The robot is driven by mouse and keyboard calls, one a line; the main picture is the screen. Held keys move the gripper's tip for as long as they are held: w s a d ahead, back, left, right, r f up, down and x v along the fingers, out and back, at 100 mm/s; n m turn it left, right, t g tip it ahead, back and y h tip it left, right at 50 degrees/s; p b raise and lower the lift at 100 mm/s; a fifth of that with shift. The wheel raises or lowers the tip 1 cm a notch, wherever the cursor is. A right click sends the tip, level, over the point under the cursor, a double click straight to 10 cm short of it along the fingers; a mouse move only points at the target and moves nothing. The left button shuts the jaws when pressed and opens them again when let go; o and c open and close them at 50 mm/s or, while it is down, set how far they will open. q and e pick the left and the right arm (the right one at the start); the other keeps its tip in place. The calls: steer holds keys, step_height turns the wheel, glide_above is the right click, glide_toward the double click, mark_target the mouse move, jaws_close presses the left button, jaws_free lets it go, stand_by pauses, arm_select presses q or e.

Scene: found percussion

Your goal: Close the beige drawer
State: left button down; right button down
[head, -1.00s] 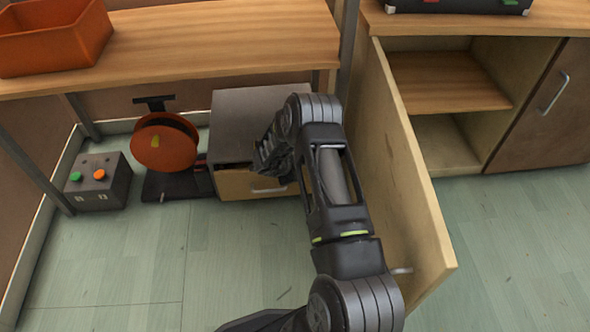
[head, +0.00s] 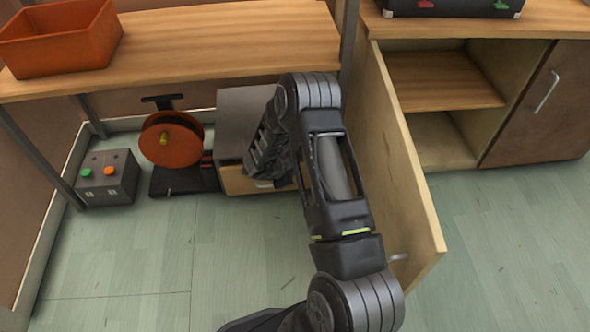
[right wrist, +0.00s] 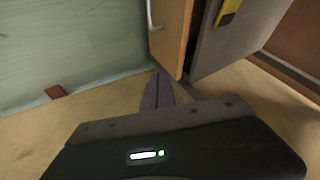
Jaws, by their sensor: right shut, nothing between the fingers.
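The beige drawer (head: 237,182) is low in a grey cabinet (head: 240,108) under the wooden bench. A narrow dark strip shows above its front; how far it stands out is hard to tell. My right gripper (head: 260,168) is shut and empty, over the right part of the drawer front, hiding much of it and most of its handle (head: 264,184). In the right wrist view the drawer front (right wrist: 170,40) with its handle (right wrist: 151,14) is beyond the dark fingers (right wrist: 155,92); contact cannot be told. My left gripper is not in view.
An open wooden cabinet door (head: 405,170) stands close to the right of my right arm. An orange reel (head: 172,140) and a grey button box (head: 107,178) stand left of the drawer. An orange bin (head: 60,38) is on the bench (head: 210,45). Floor in front is clear.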

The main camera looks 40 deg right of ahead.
steer(key=shift+s+a+r, duration=0.1)
steer(key=shift+a+r, duration=0.25)
steer(key=shift+r, duration=0.1)
